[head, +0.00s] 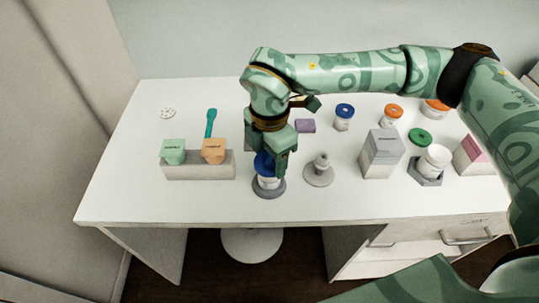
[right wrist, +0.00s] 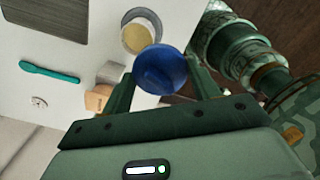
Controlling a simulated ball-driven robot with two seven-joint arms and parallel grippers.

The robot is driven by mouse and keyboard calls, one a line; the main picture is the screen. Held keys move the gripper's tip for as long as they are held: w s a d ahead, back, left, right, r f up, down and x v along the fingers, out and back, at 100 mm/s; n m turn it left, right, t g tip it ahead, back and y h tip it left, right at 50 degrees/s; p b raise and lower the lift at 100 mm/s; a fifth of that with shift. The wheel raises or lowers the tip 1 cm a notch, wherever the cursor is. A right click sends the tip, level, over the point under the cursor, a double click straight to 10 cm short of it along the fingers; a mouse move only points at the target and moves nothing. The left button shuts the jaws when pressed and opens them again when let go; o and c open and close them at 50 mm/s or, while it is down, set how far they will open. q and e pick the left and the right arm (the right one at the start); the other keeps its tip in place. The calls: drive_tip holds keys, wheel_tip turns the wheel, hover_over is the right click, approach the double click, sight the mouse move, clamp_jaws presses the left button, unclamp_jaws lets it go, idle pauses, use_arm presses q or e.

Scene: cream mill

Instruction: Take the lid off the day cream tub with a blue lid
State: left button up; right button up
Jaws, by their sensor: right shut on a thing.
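My right gripper (head: 270,162) is over the front middle of the white table. It is shut on the blue lid (right wrist: 160,70), which sits between its fingers in the right wrist view; the lid also shows partly behind the fingers in the head view (head: 262,162). The white day cream tub (head: 268,182) stands on a round grey base (head: 270,193) just below the gripper. In the right wrist view the tub's pale yellowish open top (right wrist: 137,38) shows beside the lid, so the lid appears off the tub. My left gripper is not in view.
A grey tray (head: 200,172) with green and orange boxes stands left, a teal spatula (head: 210,122) behind it. A grey knobbed stand (head: 319,172) is close right. Farther right are a tall grey box (head: 382,150), an open white tub (head: 434,158) and another blue-lidded tub (head: 343,119).

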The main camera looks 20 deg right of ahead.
drive_tip(key=s+a+r, duration=0.2)
drive_tip(key=s+r, duration=0.4)
drive_tip(key=s, duration=0.3)
drive_tip(key=shift+s+a+r, duration=0.15)
drive_tip(key=shift+a+r, duration=0.2)
wheel_tip(320, 180, up, 3)
drive_tip(key=shift+p, duration=0.5)
drive_tip(key=shift+f, duration=0.1)
